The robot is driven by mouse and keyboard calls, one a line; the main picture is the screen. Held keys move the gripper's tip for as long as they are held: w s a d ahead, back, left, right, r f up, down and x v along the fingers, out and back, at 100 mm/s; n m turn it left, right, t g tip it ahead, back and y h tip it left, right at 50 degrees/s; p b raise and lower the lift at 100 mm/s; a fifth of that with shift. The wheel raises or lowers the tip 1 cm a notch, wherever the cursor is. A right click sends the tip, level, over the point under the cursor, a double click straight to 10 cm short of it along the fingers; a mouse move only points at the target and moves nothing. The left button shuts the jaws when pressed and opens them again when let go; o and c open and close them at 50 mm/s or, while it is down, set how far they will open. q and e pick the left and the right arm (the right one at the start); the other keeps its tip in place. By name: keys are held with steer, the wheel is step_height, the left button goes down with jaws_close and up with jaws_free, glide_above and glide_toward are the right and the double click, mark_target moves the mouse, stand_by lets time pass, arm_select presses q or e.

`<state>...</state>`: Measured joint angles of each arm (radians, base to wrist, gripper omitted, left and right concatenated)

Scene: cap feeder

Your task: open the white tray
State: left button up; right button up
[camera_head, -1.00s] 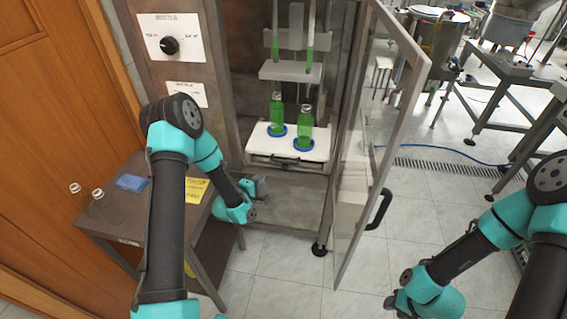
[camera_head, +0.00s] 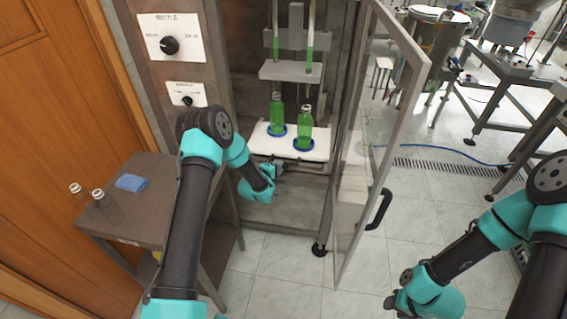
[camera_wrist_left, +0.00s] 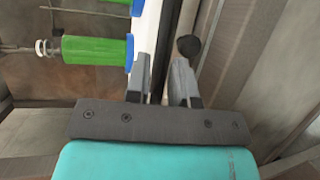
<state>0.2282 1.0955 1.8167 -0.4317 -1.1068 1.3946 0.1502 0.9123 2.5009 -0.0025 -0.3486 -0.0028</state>
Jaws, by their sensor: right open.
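The white tray (camera_head: 312,150) is inside the open cabinet and carries two green bottles (camera_head: 277,115) (camera_head: 305,128) in blue ring holders. My left gripper (camera_head: 284,168) is at the tray's front edge, where the arm partly hides the dark handle. In the left wrist view, its two fingers (camera_wrist_left: 161,88) are apart, on either side of a dark strip along the white tray edge (camera_wrist_left: 146,35). A round black knob (camera_wrist_left: 188,47) shows near the right finger tip; contact is unclear. My right gripper (camera_head: 391,302) is low at the right, away from the tray, and open.
The glass cabinet door (camera_head: 372,150) stands open to the right, with a black handle (camera_head: 379,209). The floor before the cabinet is clear.

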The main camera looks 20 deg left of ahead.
arm_select(q)
steer(key=shift+x, duration=2.2)
jaws_close()
